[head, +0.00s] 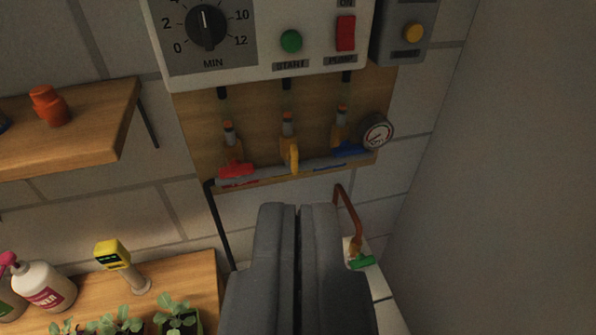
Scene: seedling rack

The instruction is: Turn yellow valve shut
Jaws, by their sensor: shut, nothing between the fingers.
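The yellow valve (291,154) is the middle one of three valves on a grey pipe, on a wooden board below the control box. Its yellow handle points down, across the pipe. My gripper (299,208) is in the lower middle of the view, with its two dark grey fingers together and nothing between them. The fingertips appear below the valve in the picture and apart from it.
A red-handled valve (236,170) is left of the yellow one and a blue-handled valve (346,148) right, near a gauge (375,130). A copper pipe with a green handle (361,262) is right of my fingers. Wooden shelves (120,100) are left; a plain wall is right.

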